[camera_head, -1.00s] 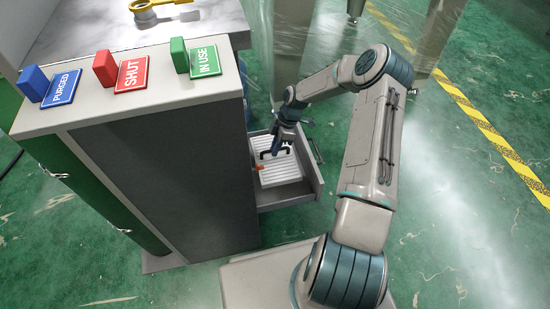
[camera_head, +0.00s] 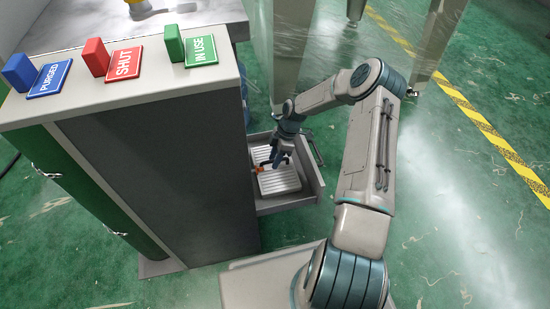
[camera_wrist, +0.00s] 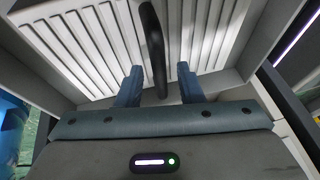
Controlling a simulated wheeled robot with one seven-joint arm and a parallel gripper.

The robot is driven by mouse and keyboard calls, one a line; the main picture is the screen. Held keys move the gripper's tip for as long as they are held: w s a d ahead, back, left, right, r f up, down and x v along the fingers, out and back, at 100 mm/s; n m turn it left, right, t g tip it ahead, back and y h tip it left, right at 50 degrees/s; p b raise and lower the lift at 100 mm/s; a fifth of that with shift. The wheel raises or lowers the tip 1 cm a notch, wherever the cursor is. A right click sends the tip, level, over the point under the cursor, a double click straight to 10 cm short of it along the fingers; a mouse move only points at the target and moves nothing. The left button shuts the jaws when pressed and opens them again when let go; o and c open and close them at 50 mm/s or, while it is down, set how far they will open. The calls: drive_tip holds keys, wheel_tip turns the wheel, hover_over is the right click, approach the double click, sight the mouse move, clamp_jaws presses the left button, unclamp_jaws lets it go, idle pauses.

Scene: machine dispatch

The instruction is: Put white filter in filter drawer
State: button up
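The white ribbed filter (camera_head: 281,182) lies inside the open filter drawer (camera_head: 290,203), which sticks out from the right side of the cabinet. In the wrist view the filter (camera_wrist: 85,38) fills the upper part, with its dark curved handle (camera_wrist: 153,45) standing up towards me. My gripper (camera_head: 279,160) is over the filter in the drawer. In the wrist view my gripper (camera_wrist: 160,80) has its two blue fingers apart, one on each side of the handle, with visible gaps. The gripper partly hides the filter and handle in the head view.
A small orange part (camera_head: 259,169) shows at the filter's left edge. The cabinet (camera_head: 160,165) stands left of the drawer, with blue PURGED (camera_head: 50,78), red SHUT (camera_head: 123,63) and green IN USE (camera_head: 201,50) signs on top. Green floor lies open to the right.

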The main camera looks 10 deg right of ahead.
drive_tip(key=p+v, duration=0.5)
drive_tip(key=v, duration=0.7)
drive_tip(key=s+a+r+m+h, duration=0.3)
drive_tip(key=s+r+m, duration=0.15)
drive_tip(key=r, duration=0.75)
drive_tip(key=s+a+r+m+t, duration=0.1)
drive_tip(key=s+r+m, duration=0.5)
drive_tip(key=s, duration=0.6)
drive_tip(key=s+a+r+m+t+h, duration=0.1)
drive_tip(key=s+a+r+m+t, duration=0.1)
drive_tip(key=s+r+m, duration=0.5)
drive_tip(key=s+r, duration=0.4)
drive_tip(key=s, duration=0.2)
drive_tip(key=shift+a+h, duration=0.3)
drive_tip(key=shift+s+r, duration=0.1)
drive_tip(key=shift+s, duration=0.05)
